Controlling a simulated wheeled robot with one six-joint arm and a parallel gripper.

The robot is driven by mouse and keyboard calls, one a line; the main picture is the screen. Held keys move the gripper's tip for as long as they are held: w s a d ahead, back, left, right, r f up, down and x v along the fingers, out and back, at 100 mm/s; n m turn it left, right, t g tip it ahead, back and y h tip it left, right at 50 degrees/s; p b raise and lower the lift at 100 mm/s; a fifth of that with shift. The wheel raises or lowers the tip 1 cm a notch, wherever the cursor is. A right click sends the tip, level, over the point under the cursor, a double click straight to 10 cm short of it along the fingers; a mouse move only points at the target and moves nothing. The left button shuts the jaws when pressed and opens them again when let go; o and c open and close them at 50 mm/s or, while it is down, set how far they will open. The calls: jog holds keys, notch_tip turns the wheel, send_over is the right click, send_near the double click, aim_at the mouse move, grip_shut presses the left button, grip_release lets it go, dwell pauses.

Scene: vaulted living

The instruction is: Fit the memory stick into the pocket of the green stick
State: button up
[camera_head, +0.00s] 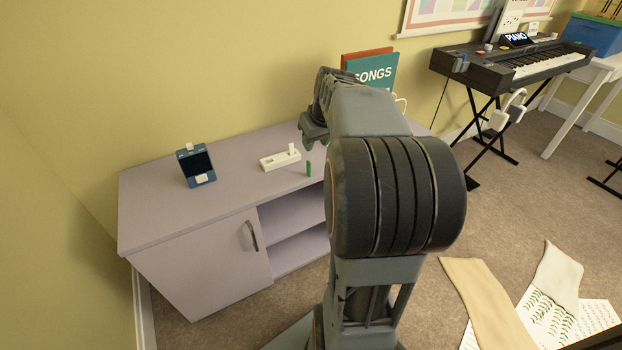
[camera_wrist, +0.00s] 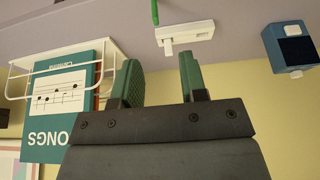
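A small green stick (camera_head: 309,169) stands upright near the front edge of the lilac cabinet top; part of it shows at the top of the wrist view (camera_wrist: 155,12). Behind it lies a flat white holder (camera_head: 278,162) with a small white upright piece (camera_head: 292,149) at its right end. The holder also shows in the wrist view (camera_wrist: 190,33), with the piece (camera_wrist: 168,47). I cannot tell whether this piece is the memory stick, and no pocket is visible. My gripper (camera_wrist: 158,80) is open and empty, above the cabinet and apart from these things.
A blue device (camera_head: 197,166) with a dark screen stands left on the cabinet top (camera_head: 235,187). A teal songs book (camera_head: 376,72) in a white rack (camera_wrist: 60,60) stands at the back right. My arm hides the cabinet's right part. Bare top lies between device and holder.

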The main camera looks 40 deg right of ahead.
aim_at(309, 162)
jog(key=x, duration=0.2)
jog(key=b+x, duration=0.1)
jog(key=x, duration=0.2)
jog(key=d+b+x, duration=0.1)
jog(key=x, duration=0.1)
jog(key=shift+f, duration=0.1)
jog(key=shift+b+x, duration=1.75)
jog(key=shift+x, duration=1.35)
jog(key=shift+w+a, duration=0.1)
jog(key=shift+w, duration=0.15)
jog(key=shift+c, duration=0.3)
grip_shut()
